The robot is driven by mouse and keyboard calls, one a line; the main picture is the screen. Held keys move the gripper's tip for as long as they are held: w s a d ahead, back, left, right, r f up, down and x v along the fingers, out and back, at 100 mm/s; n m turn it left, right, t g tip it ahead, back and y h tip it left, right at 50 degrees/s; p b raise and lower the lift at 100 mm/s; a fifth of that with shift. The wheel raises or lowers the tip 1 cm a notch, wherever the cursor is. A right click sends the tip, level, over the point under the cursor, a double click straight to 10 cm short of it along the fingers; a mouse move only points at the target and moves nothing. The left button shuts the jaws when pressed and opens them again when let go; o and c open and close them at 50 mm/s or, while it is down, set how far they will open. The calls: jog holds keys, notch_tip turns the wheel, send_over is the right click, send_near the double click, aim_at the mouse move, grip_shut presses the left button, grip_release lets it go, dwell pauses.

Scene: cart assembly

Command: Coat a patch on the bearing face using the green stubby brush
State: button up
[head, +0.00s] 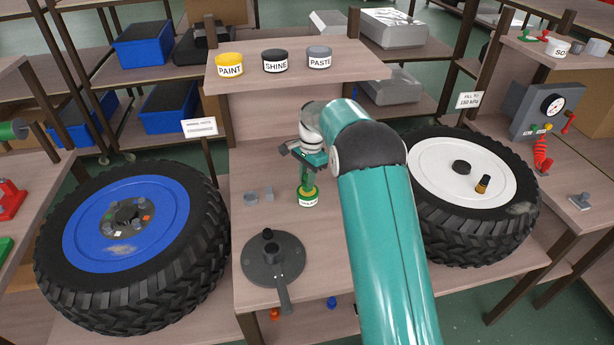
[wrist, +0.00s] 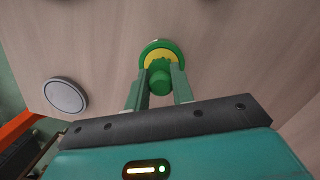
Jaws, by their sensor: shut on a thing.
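My gripper (head: 307,172) is above the middle of the bench, pointing down and shut on the green stubby brush (wrist: 160,82). The brush is seen nearly end-on in the wrist view, between the two fingers. Its lower end is at or in a small green-rimmed pot (head: 308,200) with a white label; the label is too small to read. The wrist view shows yellow inside the pot (wrist: 176,50). The bristles are hidden. A dark round plate (head: 258,270) with an upright spindle and a handle lies at the bench front; I cannot tell whether it carries the bearing face.
A blue-rimmed wheel (head: 75,245) stands left and a white-rimmed wheel (head: 430,170) right. A small grey disc (head: 250,198) lies left of the pot. PAINT (head: 229,59), SHINE (head: 275,53) and PASTE (head: 320,50) tins stand on the shelf behind.

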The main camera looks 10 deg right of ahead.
aim_at(305, 177)
jog(key=shift+f, duration=0.45)
dwell(1.1)
jog(key=shift+r, duration=0.1)
jog(key=shift+r, duration=3.5)
jog(key=shift+s, duration=0.1)
